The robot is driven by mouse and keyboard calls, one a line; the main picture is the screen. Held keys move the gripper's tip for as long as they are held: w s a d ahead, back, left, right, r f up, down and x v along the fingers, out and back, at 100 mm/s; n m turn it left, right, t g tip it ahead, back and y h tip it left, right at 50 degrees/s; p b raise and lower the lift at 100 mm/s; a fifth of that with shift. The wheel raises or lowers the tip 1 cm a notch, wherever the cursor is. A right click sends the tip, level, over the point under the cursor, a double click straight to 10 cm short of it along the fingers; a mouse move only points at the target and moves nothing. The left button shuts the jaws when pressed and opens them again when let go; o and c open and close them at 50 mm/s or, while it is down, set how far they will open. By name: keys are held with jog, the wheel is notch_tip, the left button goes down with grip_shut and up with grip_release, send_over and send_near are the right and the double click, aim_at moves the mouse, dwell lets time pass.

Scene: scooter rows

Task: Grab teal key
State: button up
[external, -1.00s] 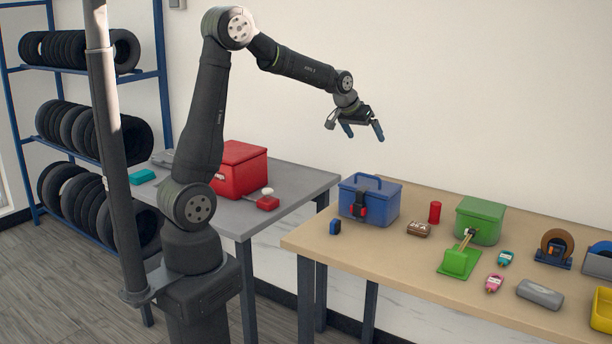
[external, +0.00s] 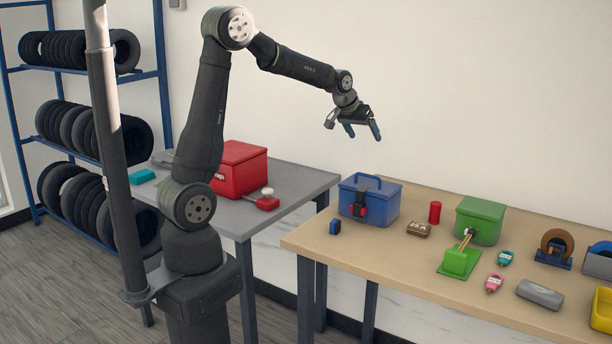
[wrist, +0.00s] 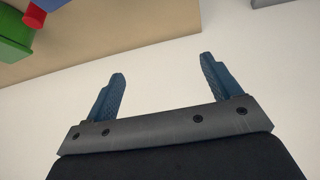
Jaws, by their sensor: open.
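The teal key (external: 505,258) lies on the tan table, right of the green dustpan and just behind a pink key (external: 494,283). It does not show in the wrist view. My gripper (external: 362,131) is open and empty, high in the air above and behind the blue toolbox, well to the left of the teal key. In the wrist view its two blue fingers (wrist: 162,85) are spread apart with nothing between them.
On the tan table (external: 400,255) stand a blue toolbox (external: 385,205), a red can (external: 435,212), a green box (external: 487,222), a green dustpan (external: 455,263), a grey case (external: 540,294) and a tape dispenser (external: 553,257). A red box (external: 240,170) stands on the grey table.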

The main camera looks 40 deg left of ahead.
jog(key=c, duration=0.6)
jog(key=s+d+f+g, duration=0.1)
jog(key=s+d, duration=0.1)
jog(key=d, duration=1.3)
jog(key=s+d+f+g, duration=0.1)
jog(key=s+d, duration=0.2)
jog(key=d, duration=1.1)
jog(key=s+d+f+n+y, duration=0.1)
jog(key=s+d, duration=0.8)
jog(key=d, duration=0.2)
jog(key=s+d+f+y, duration=0.1)
jog(key=s+d, duration=0.7)
jog(key=d, duration=0.3)
send_near(504, 259)
jog(key=x, duration=0.3)
jog(key=shift+s+a, duration=0.1)
jog(key=shift+a, duration=0.1)
jog(key=shift+d+x, duration=0.2)
jog(key=shift+x, duration=2.35)
